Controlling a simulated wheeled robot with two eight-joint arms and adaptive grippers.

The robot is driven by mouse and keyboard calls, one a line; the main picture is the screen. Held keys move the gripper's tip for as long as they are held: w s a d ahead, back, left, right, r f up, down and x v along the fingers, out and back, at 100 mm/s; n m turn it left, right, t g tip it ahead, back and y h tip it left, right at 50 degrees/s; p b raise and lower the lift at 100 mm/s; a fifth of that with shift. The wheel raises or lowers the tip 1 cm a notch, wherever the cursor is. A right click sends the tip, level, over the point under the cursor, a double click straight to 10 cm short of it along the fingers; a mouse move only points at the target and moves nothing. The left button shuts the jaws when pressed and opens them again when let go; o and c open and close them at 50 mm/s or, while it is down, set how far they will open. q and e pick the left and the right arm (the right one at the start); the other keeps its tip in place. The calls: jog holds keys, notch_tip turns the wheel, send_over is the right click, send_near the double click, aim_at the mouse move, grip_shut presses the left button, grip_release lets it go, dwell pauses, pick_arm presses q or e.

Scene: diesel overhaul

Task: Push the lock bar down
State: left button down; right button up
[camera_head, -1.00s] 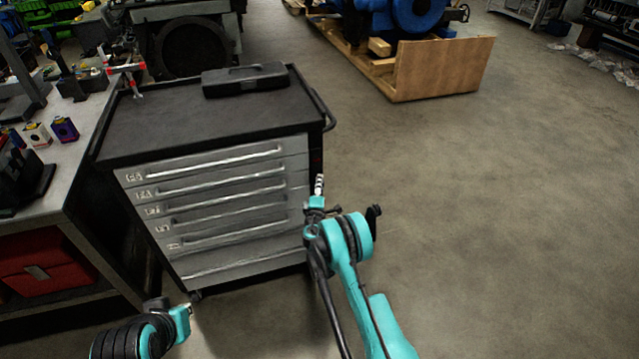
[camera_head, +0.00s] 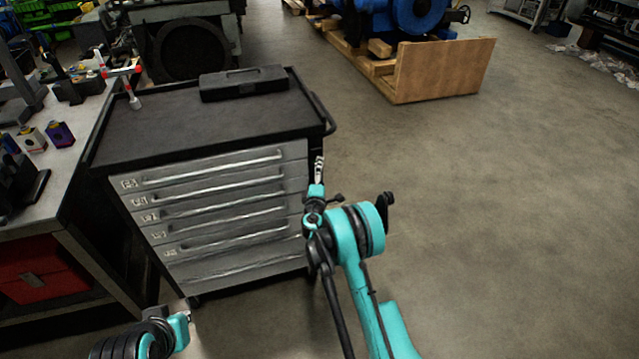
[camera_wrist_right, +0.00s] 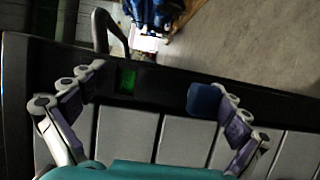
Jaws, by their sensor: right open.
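The tool cabinet (camera_head: 225,195) has grey drawers, and its dark right front post is partly hidden behind my right arm. My right gripper (camera_head: 319,164) is at the upper end of that post, near the top corner. In the right wrist view my right gripper (camera_wrist_right: 155,88) is open, its fingers spread over the dark post. A dark blue block (camera_wrist_right: 205,100) sits beside the right-hand fingertip; it may be the lock bar's handle, but I cannot tell.
A black case (camera_head: 243,83) lies on the cabinet top. The cabinet's side handle (camera_head: 325,115) sticks out at the right. A workbench (camera_head: 50,205) stands at the left. A blue engine on a wooden pallet (camera_head: 440,70) is at the back. The floor to the right is clear.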

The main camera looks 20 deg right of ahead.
pick_arm(q)
jog(key=shift+w+r, duration=0.1)
pick_arm(e)
jog(key=shift+a+r, duration=0.15)
jog(key=shift+r, duration=0.55)
jog(key=shift+w, duration=0.1)
jog(key=shift+s+a+f, duration=0.15)
jog(key=shift+s+f, duration=0.1)
jog(key=shift+s, duration=0.2)
jog(key=shift+v, duration=1.7)
jog(key=s+r, duration=0.1)
jog(key=s+a+r, duration=0.1)
jog(key=s, duration=0.1)
jog(key=shift+s+r, duration=0.1)
jog(key=shift+r, duration=0.1)
jog(key=c, duration=0.7)
pick_arm(q)
jog(key=shift+s+a+r, duration=0.1)
jog(key=shift+s+r, duration=0.05)
jog(key=shift+s, duration=0.3)
jog(key=shift+s+a+r, duration=0.1)
jog(key=shift+s, duration=0.3)
pick_arm(e)
jog(key=s, duration=0.1)
jog(key=s+f, duration=0.1)
jog(key=shift+s+a+f, duration=0.1)
jog(key=shift+s+a, duration=0.2)
jog(key=shift+a, duration=0.1)
jog(key=shift+c, duration=0.2)
